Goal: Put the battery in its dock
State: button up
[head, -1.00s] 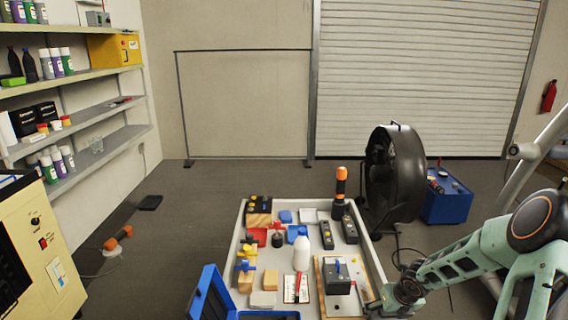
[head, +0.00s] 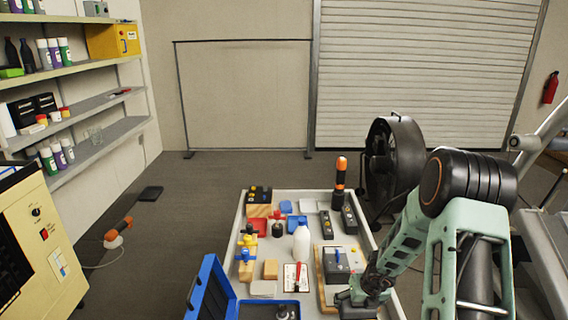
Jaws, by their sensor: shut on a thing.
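My gripper (head: 362,296) is low over the right front part of the grey cart, beside the wooden board. It is shut on a dark block, which I take to be the battery (head: 352,311); the fingers and my wrist hide most of it. A dark grey box with a blue lever (head: 336,262), seemingly the dock, sits on the wooden board (head: 328,296) just behind and left of my gripper. I cannot tell whether the held block touches the board or the cart.
A black fan (head: 397,160) stands behind right.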

jog(key=a+f+b, duration=0.1)
jog(key=a+b, duration=0.1)
jog(key=a, duration=0.1)
jog(key=a+f+b, duration=0.1)
jog(key=a+b, duration=0.1)
jog(key=a, duration=0.1)
jog(key=a+f+b, duration=0.1)
jog(key=a+b, duration=0.1)
jog(key=a, duration=0.1)
jog(key=shift+f+b, duration=0.25)
jog(key=shift+b, duration=0.15)
notch_tip(320, 180, down, 3)
jog(key=b, duration=0.3)
jog(key=shift+f, duration=0.2)
